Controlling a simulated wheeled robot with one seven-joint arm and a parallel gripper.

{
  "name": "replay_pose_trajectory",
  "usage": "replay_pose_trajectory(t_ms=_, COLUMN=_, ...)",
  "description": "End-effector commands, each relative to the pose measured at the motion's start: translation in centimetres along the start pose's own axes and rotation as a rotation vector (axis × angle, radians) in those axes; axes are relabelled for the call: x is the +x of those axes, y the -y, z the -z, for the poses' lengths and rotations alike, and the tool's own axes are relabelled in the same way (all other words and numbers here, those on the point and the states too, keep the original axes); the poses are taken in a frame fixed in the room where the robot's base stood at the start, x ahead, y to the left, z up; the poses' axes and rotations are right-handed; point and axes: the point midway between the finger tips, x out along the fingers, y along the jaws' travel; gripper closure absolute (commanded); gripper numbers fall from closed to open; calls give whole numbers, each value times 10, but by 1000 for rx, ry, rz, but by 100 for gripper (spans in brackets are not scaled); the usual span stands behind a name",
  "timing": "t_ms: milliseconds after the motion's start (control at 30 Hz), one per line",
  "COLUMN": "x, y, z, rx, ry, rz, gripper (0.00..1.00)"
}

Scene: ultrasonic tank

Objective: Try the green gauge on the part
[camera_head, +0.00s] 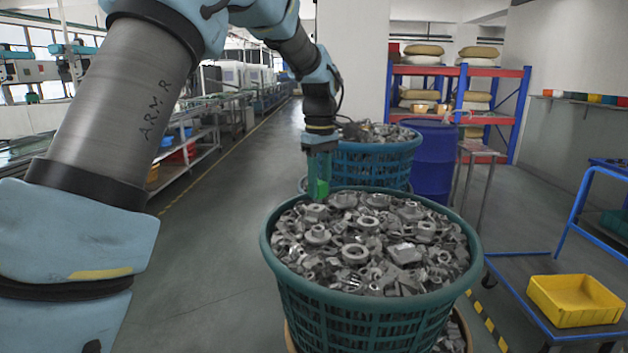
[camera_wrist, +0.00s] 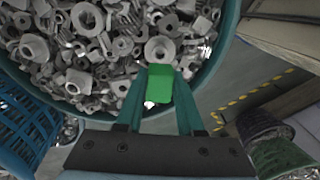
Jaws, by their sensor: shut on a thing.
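My gripper (camera_head: 320,178) is shut on the green gauge (camera_head: 321,188), a small green block that hangs at the fingertips. In the wrist view the gauge (camera_wrist: 160,84) sits between the two teal fingers. A small pale spot shows at its near end; I cannot tell what it is. The gauge is at the left far rim of the front teal basket (camera_head: 270,250), by the heaped grey metal parts (camera_head: 356,252). I cannot tell whether it touches any of them. No one part stands out from the heap as the task's part.
A second teal basket of parts (camera_head: 375,165) and a blue drum (camera_head: 434,160) stand behind. A blue cart with a yellow bin (camera_head: 575,300) is at the right. A red and blue shelf (camera_head: 460,75) is at the back. The left floor is clear.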

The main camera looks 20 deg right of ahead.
Motion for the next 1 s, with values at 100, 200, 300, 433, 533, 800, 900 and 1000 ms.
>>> replay_pose_trajectory(t_ms=100, x=6, y=0, z=0, rx=0, ry=0, rz=0, gripper=100)
replay_pose_trajectory(t_ms=200, x=14, y=0, z=0, rx=0, ry=0, rz=0, gripper=100)
replay_pose_trajectory(t_ms=300, x=24, y=0, z=0, rx=0, ry=0, rz=0, gripper=100)
replay_pose_trajectory(t_ms=433, x=39, y=0, z=0, rx=0, ry=0, rz=0, gripper=100)
replay_pose_trajectory(t_ms=533, x=50, y=0, z=0, rx=1, ry=0, rz=0, gripper=100)
replay_pose_trajectory(t_ms=800, x=64, y=0, z=0, rx=1, ry=0, rz=0, gripper=100)
replay_pose_trajectory(t_ms=900, x=64, y=0, z=0, rx=1, ry=0, rz=0, gripper=100)
replay_pose_trajectory(t_ms=1000, x=63, y=0, z=0, rx=1, ry=0, rz=0, gripper=100)
